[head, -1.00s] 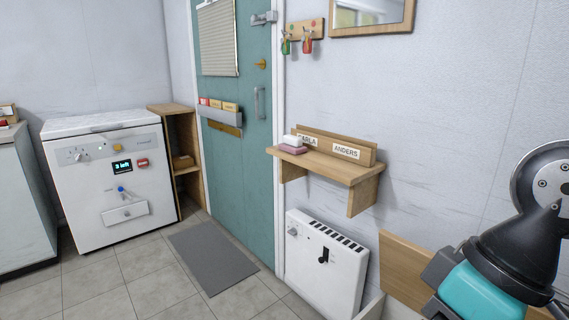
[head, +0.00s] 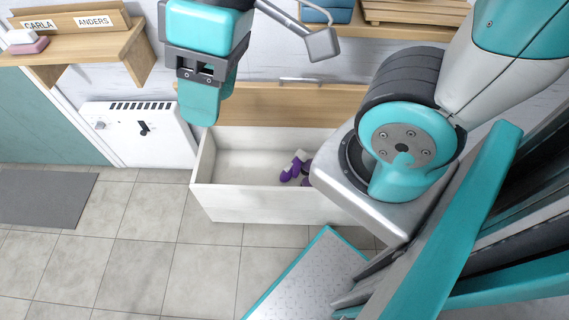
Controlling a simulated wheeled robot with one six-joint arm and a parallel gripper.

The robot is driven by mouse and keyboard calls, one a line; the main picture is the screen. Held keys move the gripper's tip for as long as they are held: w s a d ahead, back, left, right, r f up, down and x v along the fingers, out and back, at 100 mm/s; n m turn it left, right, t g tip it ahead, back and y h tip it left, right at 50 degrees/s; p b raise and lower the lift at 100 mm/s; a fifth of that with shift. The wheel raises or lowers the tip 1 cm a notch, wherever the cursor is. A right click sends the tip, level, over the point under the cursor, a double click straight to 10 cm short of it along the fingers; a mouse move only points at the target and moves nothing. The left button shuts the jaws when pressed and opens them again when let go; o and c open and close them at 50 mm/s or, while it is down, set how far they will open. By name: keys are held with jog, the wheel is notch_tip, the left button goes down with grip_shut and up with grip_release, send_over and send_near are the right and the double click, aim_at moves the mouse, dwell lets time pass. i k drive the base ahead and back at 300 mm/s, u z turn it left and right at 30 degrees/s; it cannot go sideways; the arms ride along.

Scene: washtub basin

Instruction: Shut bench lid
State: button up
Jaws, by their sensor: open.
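The bench (head: 262,205) is a white open box on the floor against the wall. Its wooden lid (head: 285,105) stands raised at the back, with a thin metal bar near its top edge. Purple shoes (head: 292,168) lie inside the box. My gripper (head: 205,108) points down and appears in front of the lid's left end, above the box's left back corner. It is open and holds nothing. I cannot tell whether it touches the lid. My arm hides the right part of the bench.
A white wall heater (head: 140,130) is left of the bench. A wooden shelf (head: 85,48) with name signs hangs above it. A higher shelf (head: 410,12) holds blue folded items and a wooden rack. The tiled floor in front is clear, with a grey mat (head: 45,198) at left.

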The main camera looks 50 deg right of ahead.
aim_at(320, 105)
jog(key=z, duration=1)
jog(key=k, duration=1.15)
jog(key=u, duration=1)
